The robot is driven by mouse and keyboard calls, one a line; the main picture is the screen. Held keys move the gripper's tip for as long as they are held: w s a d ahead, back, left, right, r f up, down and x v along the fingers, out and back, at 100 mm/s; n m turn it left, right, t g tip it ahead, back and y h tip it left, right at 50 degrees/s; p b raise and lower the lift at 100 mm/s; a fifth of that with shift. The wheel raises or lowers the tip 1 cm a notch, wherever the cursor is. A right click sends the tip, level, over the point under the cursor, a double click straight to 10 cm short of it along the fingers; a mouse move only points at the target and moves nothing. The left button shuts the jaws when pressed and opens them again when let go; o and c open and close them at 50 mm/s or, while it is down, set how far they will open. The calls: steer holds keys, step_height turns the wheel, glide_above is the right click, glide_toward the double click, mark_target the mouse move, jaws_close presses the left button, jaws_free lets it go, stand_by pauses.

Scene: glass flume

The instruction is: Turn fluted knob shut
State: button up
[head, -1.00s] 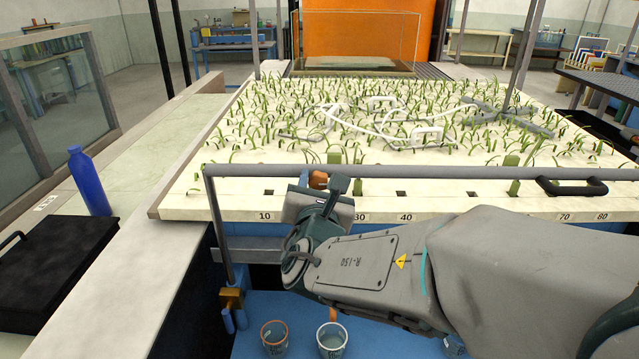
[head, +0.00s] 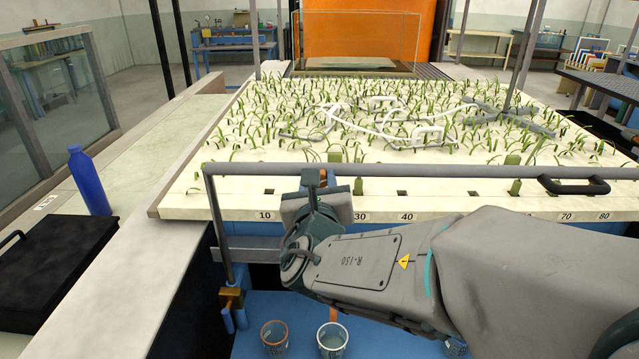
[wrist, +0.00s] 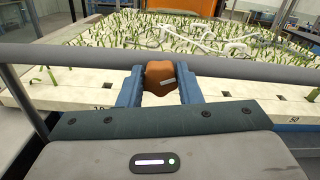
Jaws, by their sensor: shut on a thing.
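The fluted knob (wrist: 159,76) is orange-brown and shows in the wrist view between the two blue fingers of my gripper (wrist: 160,88). The fingers touch it on its left and right sides, and a pale mark shows on its face. In the head view my gripper (head: 318,182) is at the front edge of the planted board, just by the grey rail. There my own wrist hides nearly all of the knob. Whatever the knob is mounted on is hidden.
A grey rail (head: 430,171) runs across the front of the planted board (head: 235,199), close to my gripper. A black handle (head: 573,187) sits at the right. A blue bottle (head: 90,182) and a black case (head: 60,262) stand at the left. Cups (head: 332,340) stand below.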

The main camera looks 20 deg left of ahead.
steer(key=n+p, duration=0.2)
steer(key=n, duration=1)
steer(key=shift+a+n, duration=0.15)
steer(key=shift+n, duration=0.25)
steer(key=shift+s+f, duration=0.1)
steer(key=o, duration=1)
steer(key=shift+c, duration=0.2)
steer(key=v, duration=1.3)
steer(key=shift+s+d+b, duration=0.2)
steer(key=shift+s+b, duration=0.15)
